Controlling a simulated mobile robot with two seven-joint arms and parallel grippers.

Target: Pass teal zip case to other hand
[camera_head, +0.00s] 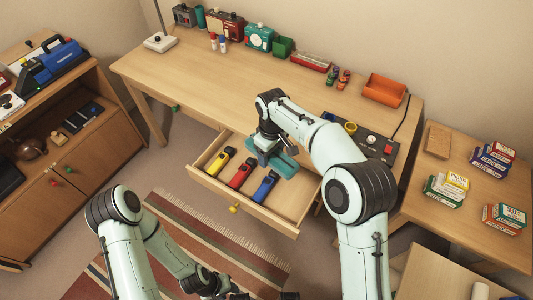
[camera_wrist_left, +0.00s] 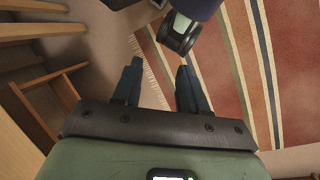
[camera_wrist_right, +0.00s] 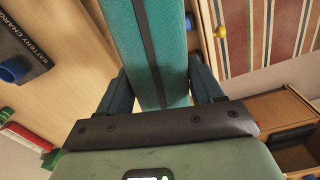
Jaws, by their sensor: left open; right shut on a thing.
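The teal zip case (camera_head: 287,165) is in my right gripper (camera_head: 266,152), above the right part of the open drawer at the desk's front. In the right wrist view the case (camera_wrist_right: 150,50) is a long teal block with a dark zip strip, between the fingers of the right gripper (camera_wrist_right: 160,88). My left gripper (camera_wrist_left: 158,82) is open and empty in the left wrist view, over the floor and rug. In the head view it is low, near the bottom edge, and its fingers are not clearly seen.
The open drawer (camera_head: 205,178) holds a yellow (camera_head: 221,160), a red (camera_head: 241,173) and a blue item (camera_head: 265,187). A dark charger panel (camera_head: 350,142) and an orange tray (camera_head: 384,90) are on the desk (camera_head: 240,90). A striped rug (camera_head: 180,220) lies on the floor in front.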

